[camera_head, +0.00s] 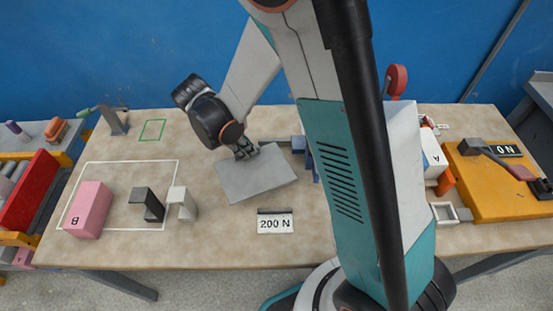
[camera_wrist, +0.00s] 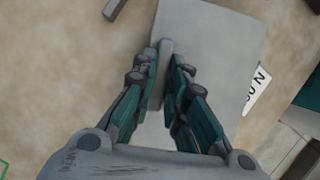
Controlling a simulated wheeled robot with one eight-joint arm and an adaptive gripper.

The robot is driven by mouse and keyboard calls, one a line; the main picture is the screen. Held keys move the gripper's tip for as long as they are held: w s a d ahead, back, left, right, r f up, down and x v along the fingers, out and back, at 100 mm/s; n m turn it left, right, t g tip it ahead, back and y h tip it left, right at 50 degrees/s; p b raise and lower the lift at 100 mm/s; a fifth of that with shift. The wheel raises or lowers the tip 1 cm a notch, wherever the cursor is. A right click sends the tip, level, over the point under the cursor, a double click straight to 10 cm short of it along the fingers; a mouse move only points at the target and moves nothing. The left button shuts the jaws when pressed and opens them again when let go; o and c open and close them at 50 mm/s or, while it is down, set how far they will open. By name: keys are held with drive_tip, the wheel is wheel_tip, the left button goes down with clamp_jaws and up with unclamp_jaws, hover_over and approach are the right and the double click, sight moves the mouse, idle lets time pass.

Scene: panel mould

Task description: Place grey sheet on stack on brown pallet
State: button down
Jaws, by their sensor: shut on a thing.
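The grey sheet (camera_head: 262,181) is a flat, roughly rectangular panel at the middle of the table, left of my arm. My gripper (camera_head: 246,154) is at its far edge in the head view. In the wrist view my gripper (camera_wrist: 164,88) is shut on a narrow raised grey grip of the grey sheet (camera_wrist: 215,45), with a finger on each side. I cannot tell whether the sheet touches the table. I cannot make out a brown pallet or a stack; my arm hides part of the table.
Left on the table (camera_head: 110,255) are a pink block (camera_head: 90,208), a black bracket (camera_head: 148,205) and a pale bracket (camera_head: 181,203). A "200 N" plate (camera_head: 275,221) lies in front of the sheet. A yellow board (camera_head: 490,185) is at right. The front left is clear.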

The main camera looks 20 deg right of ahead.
sight(258, 157)
wheel_tip(258, 157, down, 6)
drive_tip(key=shift+f+b, duration=0.2)
drive_tip(key=shift+b, duration=0.7)
drive_tip(key=d, duration=0.3)
drive_tip(key=shift+s+d+r, duration=0.1)
drive_tip(key=shift+d, duration=0.25)
drive_tip(key=shift+d+f+b, duration=0.2)
drive_tip(key=shift+d+b, duration=0.2)
drive_tip(key=shift+d, duration=0.35)
drive_tip(key=shift+d+f+b, duration=0.15)
drive_tip(key=shift+d+b, duration=0.2)
drive_tip(key=shift+d, duration=0.35)
drive_tip(key=shift+d+f+b, duration=0.2)
drive_tip(key=shift+d+b, duration=0.2)
drive_tip(key=shift+d, duration=0.35)
drive_tip(key=shift+a, duration=0.1)
drive_tip(key=c, duration=2)
unclamp_jaws()
drive_tip(key=shift+f, duration=0.2)
drive_tip(key=shift+c, duration=0.2)
drive_tip(key=o, duration=0.4)
drive_tip(key=shift+r, duration=0.1)
drive_tip(key=shift+o, duration=0.2)
